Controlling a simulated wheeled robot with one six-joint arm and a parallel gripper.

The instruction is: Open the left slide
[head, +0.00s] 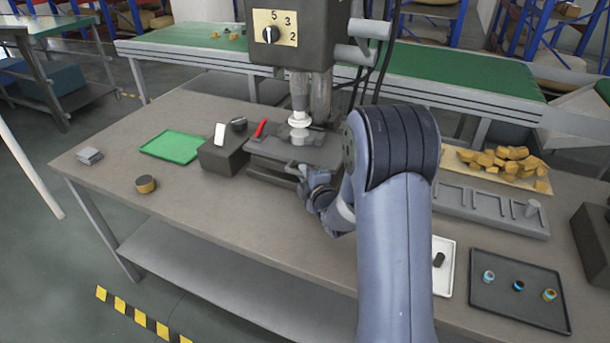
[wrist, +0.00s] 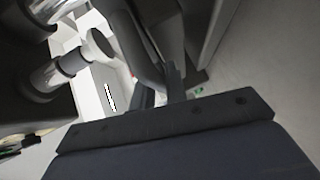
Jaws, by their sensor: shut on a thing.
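The slide (head: 275,150) is a dark grey flat block under the spindle of the machine (head: 300,100), with a bar-like handle on its front edge. My gripper (head: 303,180) is at the front of the slide and is shut on its handle. In the wrist view my gripper (wrist: 172,88) closes on the grey handle bar (wrist: 145,45), partly hidden by my own dark wrist housing. My arm covers the area to the right of the slide, so any other slide there is hidden.
A dark block (head: 222,155) with a white piece and a knob stands left of the slide. A green tray (head: 172,146) and a round brass part (head: 146,184) lie further left. A white tray (head: 446,276) and dark tray (head: 518,312) lie right.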

